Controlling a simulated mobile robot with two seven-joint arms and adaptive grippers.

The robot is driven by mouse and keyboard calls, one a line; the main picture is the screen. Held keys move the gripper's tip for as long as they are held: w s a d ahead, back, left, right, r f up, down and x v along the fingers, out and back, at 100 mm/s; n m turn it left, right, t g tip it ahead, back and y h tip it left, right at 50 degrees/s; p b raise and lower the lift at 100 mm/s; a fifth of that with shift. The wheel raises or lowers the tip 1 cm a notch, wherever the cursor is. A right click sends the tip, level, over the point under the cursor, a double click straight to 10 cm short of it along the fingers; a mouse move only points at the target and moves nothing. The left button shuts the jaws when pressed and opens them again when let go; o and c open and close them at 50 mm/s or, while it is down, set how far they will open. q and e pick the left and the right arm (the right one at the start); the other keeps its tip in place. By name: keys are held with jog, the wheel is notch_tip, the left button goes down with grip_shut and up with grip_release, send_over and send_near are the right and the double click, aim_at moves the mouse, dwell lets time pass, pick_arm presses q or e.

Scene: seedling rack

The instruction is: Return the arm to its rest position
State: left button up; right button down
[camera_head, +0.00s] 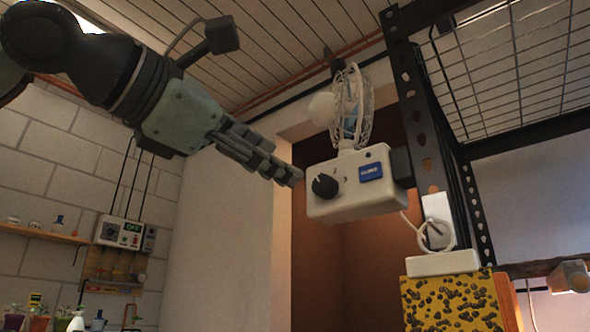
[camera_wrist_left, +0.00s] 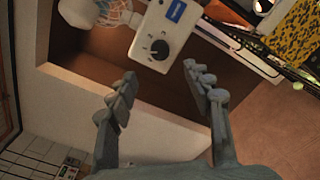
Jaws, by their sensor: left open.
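My left gripper (camera_head: 285,172) reaches in from the upper left in the head view, its fingers pointing right toward a white fan control box. In the left wrist view its two fingers (camera_wrist_left: 158,90) are spread apart with nothing between them. The white box (camera_head: 340,208) has a black knob (camera_head: 324,186) and a blue label (camera_head: 370,172), and a small caged fan (camera_head: 350,105) stands on top. In the left wrist view the box (camera_wrist_left: 172,27) lies beyond the fingertips, with a gap between as far as I can tell. My right gripper is not in view.
A black perforated rack post (camera_head: 425,120) stands right of the box, with a wire shelf (camera_head: 510,70) above. A yellow spotted block (camera_head: 452,303) is below right. A wall control panel (camera_head: 124,233) and a wooden shelf (camera_head: 40,232) are at left. The space below my gripper looks clear.

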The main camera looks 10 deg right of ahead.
pick_arm(q)
jog(key=shift+v, duration=1.1)
